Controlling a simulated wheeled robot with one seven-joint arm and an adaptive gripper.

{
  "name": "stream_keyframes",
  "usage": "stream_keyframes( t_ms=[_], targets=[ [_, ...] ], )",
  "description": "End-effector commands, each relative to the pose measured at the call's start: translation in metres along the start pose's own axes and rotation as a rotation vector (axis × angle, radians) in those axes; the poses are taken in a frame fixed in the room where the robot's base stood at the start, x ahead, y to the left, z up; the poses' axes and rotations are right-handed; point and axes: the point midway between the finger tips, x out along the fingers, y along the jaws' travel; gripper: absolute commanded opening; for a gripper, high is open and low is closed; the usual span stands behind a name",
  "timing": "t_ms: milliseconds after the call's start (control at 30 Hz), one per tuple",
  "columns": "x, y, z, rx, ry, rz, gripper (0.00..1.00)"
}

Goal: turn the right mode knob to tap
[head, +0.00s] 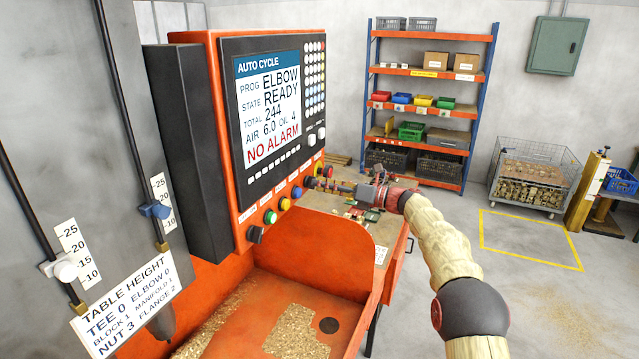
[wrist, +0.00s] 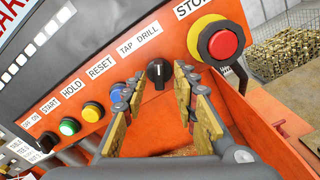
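The right mode knob (wrist: 158,73) is black with a pale pointer line, below the TAP DRILL label (wrist: 140,40) in the wrist view. Its line looks roughly upright in the picture; I cannot tell surely which word it points to. My gripper (wrist: 159,78) is open, with one yellow-padded finger on each side of the knob. Gaps show between the pads and the knob, and nothing is held. In the head view my gripper (head: 326,184) reaches the panel's right end from the right, and the knob (head: 309,182) is small and partly hidden there.
A red stop button (wrist: 222,44) sits close right of the knob. Blue (wrist: 91,111), yellow and green (wrist: 69,127) buttons and a black OFF/ON knob (wrist: 48,141) lie to its left. The orange tray (head: 345,245) with brass chips is below the panel.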

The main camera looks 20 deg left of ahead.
Motion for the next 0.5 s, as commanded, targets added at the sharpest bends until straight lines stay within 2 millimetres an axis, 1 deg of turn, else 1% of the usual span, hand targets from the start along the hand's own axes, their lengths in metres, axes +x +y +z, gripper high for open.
stream_keyframes(
  t_ms=[33, 133, 433, 500],
  targets=[
    [0.0056, 0.0007, 0.0001, 0.0, 0.001, 0.001, 0.29],
    [0.0115, 0.0008, -0.0002, 0.0, 0.001, 0.002, 0.29],
    [0.0133, 0.0003, -0.0005, 0.0, 0.0, 0.0, 0.29],
    [0.0132, 0.0003, -0.0004, 0.0, 0.0, 0.0, 0.25]
  ],
)
